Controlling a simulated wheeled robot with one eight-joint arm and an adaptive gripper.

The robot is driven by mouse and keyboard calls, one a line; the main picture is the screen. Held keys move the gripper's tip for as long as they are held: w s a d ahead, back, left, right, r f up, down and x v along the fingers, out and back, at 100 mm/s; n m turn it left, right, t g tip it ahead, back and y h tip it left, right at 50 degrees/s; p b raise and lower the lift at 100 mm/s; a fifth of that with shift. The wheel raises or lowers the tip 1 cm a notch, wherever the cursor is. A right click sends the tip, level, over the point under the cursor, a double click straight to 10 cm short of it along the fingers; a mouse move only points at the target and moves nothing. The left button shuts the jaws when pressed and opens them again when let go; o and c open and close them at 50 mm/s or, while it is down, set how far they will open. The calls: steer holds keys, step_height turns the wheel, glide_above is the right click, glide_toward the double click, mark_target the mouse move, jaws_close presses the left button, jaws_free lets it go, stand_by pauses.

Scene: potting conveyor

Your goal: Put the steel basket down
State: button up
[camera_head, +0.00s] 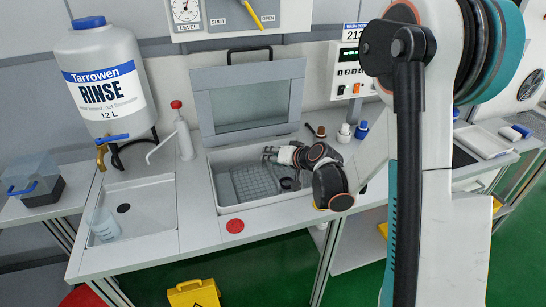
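The steel basket (253,182) is a grey mesh tray inside the open wash basin (231,209) in the bench. It looks slightly tilted in the picture, and I cannot tell whether it rests on the basin floor. My gripper (270,154) reaches in from the right, over the basin at the basket's far right side. The fingers are small and dark here. I cannot tell whether they touch or hold the basket, or whether they are open or shut. My wrist hides the basin's right part.
The basin's lid (247,98) stands raised behind it. A rinse tank (102,80) and a white pump bottle (184,138) stand left. A clear beaker (103,223) sits in the shallow sink (152,221). Small bottles (345,133) stand right. A red disc (235,226) marks the front edge.

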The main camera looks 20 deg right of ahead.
steer(key=p+v, duration=0.3)
steer(key=v, duration=0.9)
steer(key=shift+r, duration=0.2)
stand_by(0.7)
